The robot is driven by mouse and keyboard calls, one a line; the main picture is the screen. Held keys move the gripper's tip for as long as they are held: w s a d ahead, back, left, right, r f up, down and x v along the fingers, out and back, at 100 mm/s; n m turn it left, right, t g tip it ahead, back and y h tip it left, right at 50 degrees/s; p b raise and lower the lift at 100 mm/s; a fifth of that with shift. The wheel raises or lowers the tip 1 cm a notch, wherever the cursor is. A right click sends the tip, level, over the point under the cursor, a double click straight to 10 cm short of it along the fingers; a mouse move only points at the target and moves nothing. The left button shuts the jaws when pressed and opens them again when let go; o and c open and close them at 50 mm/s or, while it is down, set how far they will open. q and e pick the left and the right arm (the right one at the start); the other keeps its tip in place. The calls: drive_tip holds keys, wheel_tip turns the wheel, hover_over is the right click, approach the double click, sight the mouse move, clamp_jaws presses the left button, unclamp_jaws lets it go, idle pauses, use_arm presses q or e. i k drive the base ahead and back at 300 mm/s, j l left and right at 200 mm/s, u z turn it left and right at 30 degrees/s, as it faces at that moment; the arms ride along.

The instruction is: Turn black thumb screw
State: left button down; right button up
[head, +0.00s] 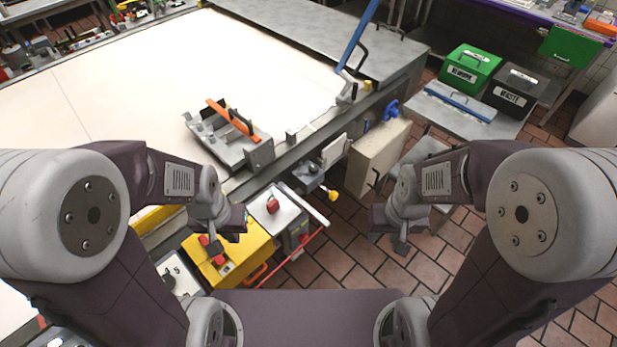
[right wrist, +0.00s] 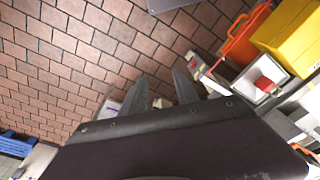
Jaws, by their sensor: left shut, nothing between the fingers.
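I cannot clearly pick out a black thumb screw. A small dark knob-like part (head: 313,168) shows on the bracket at the side of the machine bed in the head view, but it is too small to identify. My left gripper (head: 238,232) is shut and empty above the yellow control box, left of that bracket. My right gripper (head: 390,242) is over the tiled floor, right of and nearer than the bracket. Its two fingers stand apart in the right wrist view (right wrist: 164,92), with nothing held between them.
The yellow box (head: 228,258) with red buttons stands below my left gripper. A yellow knob (head: 333,195), a beige cabinet (head: 376,160) and a blue handwheel (head: 391,110) line the machine's side. An orange-handled fence (head: 230,117) lies on the pale table (head: 150,75). Tiled floor is open at right.

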sight(314, 168)
drive_tip(key=i+l+u, duration=0.2)
drive_tip(key=u, duration=0.2)
drive_tip(key=i+l+u, duration=0.15)
drive_tip(key=l+u, duration=0.3)
